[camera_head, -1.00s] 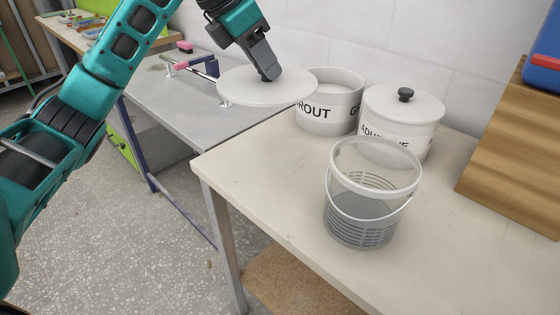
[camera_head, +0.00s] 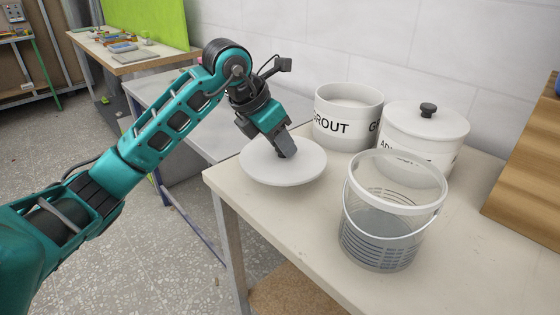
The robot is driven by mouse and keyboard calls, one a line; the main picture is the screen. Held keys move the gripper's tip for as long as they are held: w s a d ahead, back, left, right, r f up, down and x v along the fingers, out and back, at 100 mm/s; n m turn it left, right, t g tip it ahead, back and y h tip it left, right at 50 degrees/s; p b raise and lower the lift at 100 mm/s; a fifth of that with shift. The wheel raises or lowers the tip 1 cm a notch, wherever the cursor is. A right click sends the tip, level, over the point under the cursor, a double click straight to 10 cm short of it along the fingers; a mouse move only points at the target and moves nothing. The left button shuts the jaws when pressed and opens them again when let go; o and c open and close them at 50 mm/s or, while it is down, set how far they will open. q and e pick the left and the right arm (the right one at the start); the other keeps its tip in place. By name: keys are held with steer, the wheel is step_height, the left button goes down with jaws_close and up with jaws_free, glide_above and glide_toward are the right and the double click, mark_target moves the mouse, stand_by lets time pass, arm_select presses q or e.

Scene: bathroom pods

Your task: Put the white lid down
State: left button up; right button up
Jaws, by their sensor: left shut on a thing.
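The white lid (camera_head: 262,168) is a flat round disc over the back left corner of the near table. My left gripper (camera_head: 286,152) is shut on it from above, the fingers hiding its knob. The lid looks level and low, close to the tabletop; I cannot tell whether it touches. The open white GROUT canister (camera_head: 345,128) stands behind and to the right of it, without a lid. My right gripper is not in view.
A lidded white canister (camera_head: 425,133) stands right of the GROUT one. A clear bucket (camera_head: 390,225) with a grey filling stands in front of them. A wooden block (camera_head: 525,180) is at the far right. The tabletop's front left (camera_head: 285,220) is bare.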

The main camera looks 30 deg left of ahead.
mark_target(279, 156)
arm_select(q)
step_height(279, 156, down, 4)
steer(key=shift+f+b, duration=0.15)
steer(key=shift+b, duration=0.2)
steer(key=o, duration=1)
steer(key=shift+o, duration=0.2)
steer(key=shift+s+r, duration=0.1)
steer(key=shift+r, duration=0.25)
steer(key=p+v, duration=0.1)
steer(key=v, duration=1)
steer(key=shift+s+r+p, duration=0.1)
steer(key=shift+r+p, duration=0.1)
steer(key=shift+p, duration=0.15)
